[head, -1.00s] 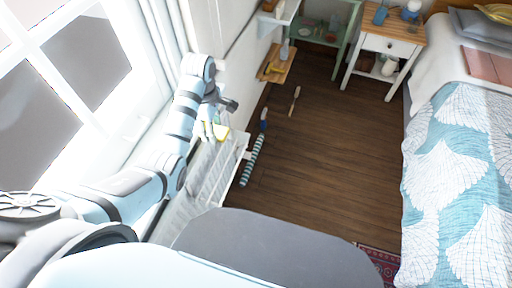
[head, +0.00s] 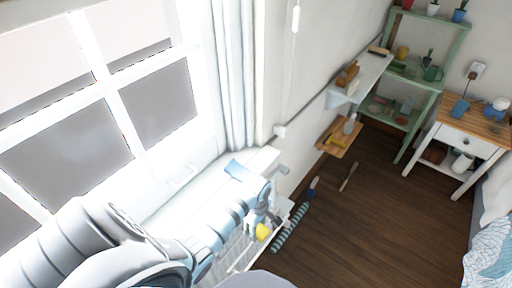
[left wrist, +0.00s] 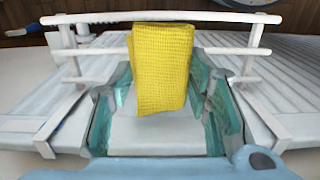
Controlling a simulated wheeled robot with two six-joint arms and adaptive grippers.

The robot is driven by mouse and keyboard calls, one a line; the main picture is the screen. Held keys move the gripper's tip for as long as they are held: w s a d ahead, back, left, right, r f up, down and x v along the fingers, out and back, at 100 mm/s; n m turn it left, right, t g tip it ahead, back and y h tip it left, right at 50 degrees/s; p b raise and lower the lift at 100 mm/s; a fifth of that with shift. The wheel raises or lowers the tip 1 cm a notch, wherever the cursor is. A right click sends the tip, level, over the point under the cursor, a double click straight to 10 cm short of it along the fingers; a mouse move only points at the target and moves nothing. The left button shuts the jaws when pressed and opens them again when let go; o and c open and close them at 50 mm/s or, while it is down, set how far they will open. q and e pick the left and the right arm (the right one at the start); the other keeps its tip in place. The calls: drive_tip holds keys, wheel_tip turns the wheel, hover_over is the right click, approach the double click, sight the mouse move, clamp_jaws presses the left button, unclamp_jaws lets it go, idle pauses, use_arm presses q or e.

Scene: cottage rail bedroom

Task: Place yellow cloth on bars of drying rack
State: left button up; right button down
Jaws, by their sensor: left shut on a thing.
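The yellow cloth (left wrist: 161,70) is folded and waffle-textured. In the left wrist view it lies between the teal fingers of my left gripper (left wrist: 168,98) and covers the middle of a white bar of the drying rack (left wrist: 90,51). I cannot tell whether it rests on that bar or is held just above it. In the head view the cloth (head: 262,232) is a small yellow patch at my left gripper (head: 262,220), over the rack (head: 238,250) beneath the window. The left gripper is shut on the cloth. My right gripper is not in view.
A blue piece (head: 240,170) lies on the white sill. A striped roll (head: 292,228) and a brush (head: 348,176) are on the wooden floor right of the rack. A low wooden shelf (head: 335,140), green shelving (head: 428,95) and a white nightstand (head: 462,135) stand further back. Floor between is clear.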

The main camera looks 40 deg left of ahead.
use_arm(q)
drive_tip(key=f, duration=0.1)
drive_tip(key=f+b, duration=0.1)
drive_tip(key=f, duration=0.2)
drive_tip(key=shift+s+f+b, duration=0.25)
drive_tip(key=shift+f+b, duration=0.05)
drive_tip(key=shift+f, duration=0.05)
drive_tip(key=shift+w+r, duration=0.1)
drive_tip(key=o, duration=1.1)
drive_tip(key=shift+o, duration=0.2)
wheel_tip(320, 180, up, 12)
drive_tip(key=p, duration=0.4)
drive_tip(key=shift+r+p, duration=0.1)
drive_tip(key=shift+p, duration=0.2)
drive_tip(key=shift+a, duration=0.1)
